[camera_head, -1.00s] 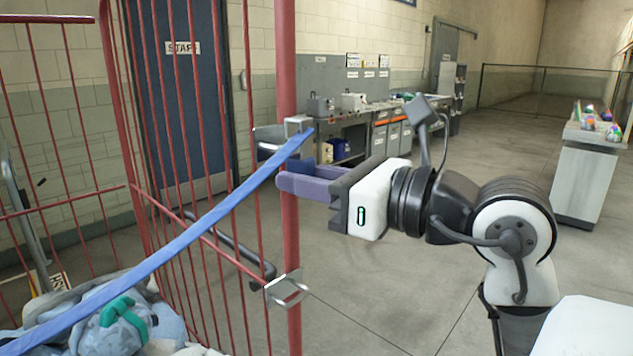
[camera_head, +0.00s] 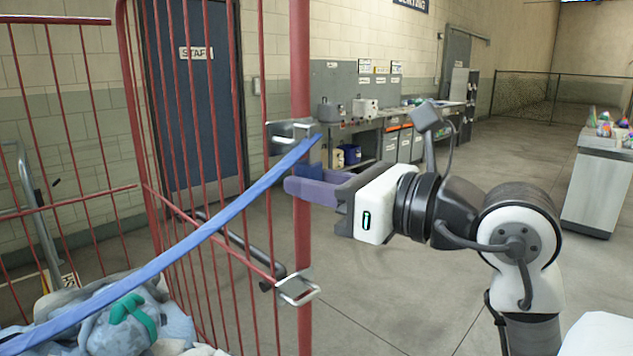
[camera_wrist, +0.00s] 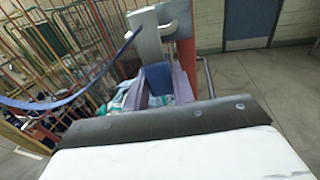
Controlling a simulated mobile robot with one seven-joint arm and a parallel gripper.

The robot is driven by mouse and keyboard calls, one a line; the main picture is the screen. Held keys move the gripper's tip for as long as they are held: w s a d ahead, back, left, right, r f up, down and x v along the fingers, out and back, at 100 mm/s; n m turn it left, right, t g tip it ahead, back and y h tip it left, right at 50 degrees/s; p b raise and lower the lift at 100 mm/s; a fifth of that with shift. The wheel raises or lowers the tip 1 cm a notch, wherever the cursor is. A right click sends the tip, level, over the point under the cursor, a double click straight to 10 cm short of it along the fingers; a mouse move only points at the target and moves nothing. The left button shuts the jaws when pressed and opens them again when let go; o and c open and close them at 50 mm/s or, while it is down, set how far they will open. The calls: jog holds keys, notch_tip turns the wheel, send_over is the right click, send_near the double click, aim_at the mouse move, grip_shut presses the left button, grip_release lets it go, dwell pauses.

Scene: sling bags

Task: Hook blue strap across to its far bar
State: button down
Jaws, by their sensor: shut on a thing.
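The blue strap (camera_head: 205,235) runs taut from the lower left, over the load, up to the upper metal hook (camera_head: 290,136) on the red post (camera_head: 302,235). Its far end passes in front of the hook; I cannot tell whether it is seated in it. My gripper (camera_head: 308,178), with purple fingers, is at the post just below this hook. In the wrist view, the fingers (camera_wrist: 160,86) are shut on a dark blue piece (camera_wrist: 157,75), apparently the strap's end. The strap (camera_wrist: 62,102) also curves to the hook (camera_wrist: 150,38) there.
The red cage (camera_head: 200,140) holds grey-blue cloth bundles (camera_head: 125,320), one with a green piece. A lower metal hook (camera_head: 298,289) sits on the same post. A workbench (camera_head: 400,125) and grey counter (camera_head: 598,190) stand behind.

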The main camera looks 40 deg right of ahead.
jog(key=shift+f, duration=0.4)
jog(key=c, duration=1.1)
grip_release()
jog(key=shift+o, duration=0.4)
jog(key=o, duration=0.3)
jog(key=shift+a+b+v, duration=0.2)
jog(key=shift+b+v, duration=0.1)
jog(key=shift+v, duration=0.85)
jog(key=shift+a+b+v, duration=0.25)
jog(key=shift+b+v, duration=0.05)
jog(key=shift+v, duration=0.85)
jog(key=shift+a+b+v, duration=0.2)
jog(key=shift+b+v, duration=0.1)
jog(key=shift+v, duration=0.85)
